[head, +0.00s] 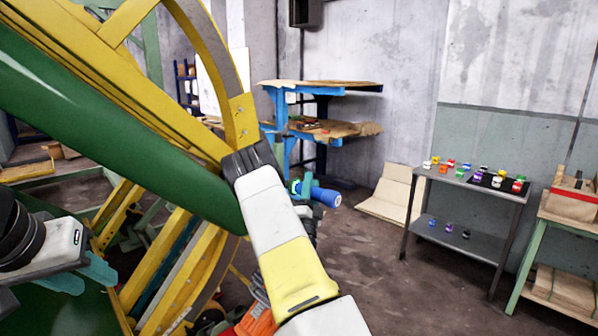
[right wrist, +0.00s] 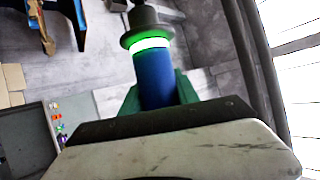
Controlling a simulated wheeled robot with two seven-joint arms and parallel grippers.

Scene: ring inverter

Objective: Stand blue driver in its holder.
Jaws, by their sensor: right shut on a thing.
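My right gripper (head: 306,189) is shut on the blue driver (head: 326,197), in front of the big yellow-and-green structure. In the right wrist view, the driver's blue handle (right wrist: 154,82) sits between the green fingers (right wrist: 157,98), with a glowing green-white ring and a dark collar beyond it. In the head view the driver lies roughly sideways, its blue end to the right; part of it is hidden by my arm. My left gripper (head: 80,274) is at the lower left, its teal fingers apart and nothing visible between them. I cannot make out the driver's holder.
A yellow ring frame (head: 165,110) with a green beam (head: 95,110) fills the left. A grey table (head: 460,182) at the right carries several small coloured pieces. A blue-framed shelf (head: 275,105) stands at the back. The floor (head: 400,280) between is mostly clear.

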